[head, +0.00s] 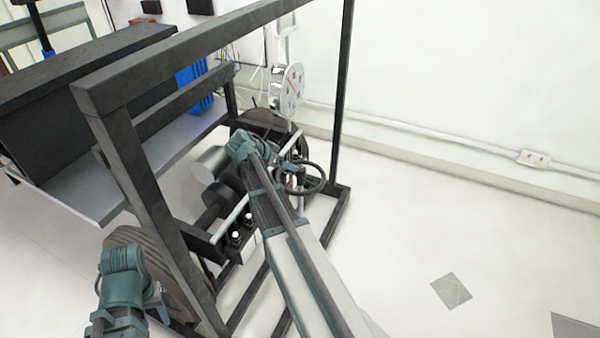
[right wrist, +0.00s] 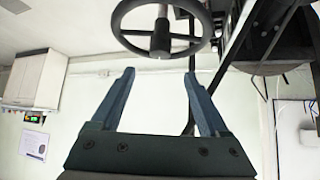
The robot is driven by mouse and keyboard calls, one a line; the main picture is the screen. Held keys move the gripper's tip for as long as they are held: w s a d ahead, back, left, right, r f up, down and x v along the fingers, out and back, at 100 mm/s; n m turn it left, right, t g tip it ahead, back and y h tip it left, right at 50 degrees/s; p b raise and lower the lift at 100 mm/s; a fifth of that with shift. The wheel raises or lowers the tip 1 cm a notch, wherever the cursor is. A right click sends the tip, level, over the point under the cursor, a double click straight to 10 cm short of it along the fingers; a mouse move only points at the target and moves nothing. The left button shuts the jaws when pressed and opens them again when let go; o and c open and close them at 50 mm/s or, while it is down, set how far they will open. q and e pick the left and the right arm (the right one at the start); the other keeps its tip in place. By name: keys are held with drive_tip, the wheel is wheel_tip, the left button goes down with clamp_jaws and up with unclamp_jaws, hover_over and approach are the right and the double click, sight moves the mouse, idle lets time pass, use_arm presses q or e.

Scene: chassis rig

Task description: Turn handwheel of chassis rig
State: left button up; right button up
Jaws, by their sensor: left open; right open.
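The chassis rig is a dark metal frame (head: 130,165) standing on the pale floor in the head view. Its handwheel (head: 321,181), a dark ring with spokes, sits at the rig's right side, partly behind my right arm. In the right wrist view the handwheel (right wrist: 160,42) is at the top, with its hub facing down. My right gripper (right wrist: 159,75) is open and empty, its two blue-grey fingers pointing toward the wheel. The fingertips appear just short of the rim. My left gripper (head: 154,296) is open at the lower left in the head view, partly hidden by its arm.
Dark upright posts and a grey shelf (head: 120,180) are close to my arms. A large ribbed wheel (head: 150,255) is near my left arm. The floor to the right is clear.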

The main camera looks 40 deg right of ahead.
sight(301, 168)
drive_tip(key=b+x, duration=0.5)
drive_tip(key=x, duration=0.4)
drive_tip(key=shift+w+f+b, duration=0.1)
drive_tip(key=shift+f+b, duration=0.25)
drive_tip(key=shift+b, duration=0.05)
drive_tip(key=shift+d+f+b, duration=0.3)
drive_tip(key=shift+d+b, duration=0.05)
drive_tip(key=shift+d, duration=0.15)
clamp_jaws()
idle(0.5)
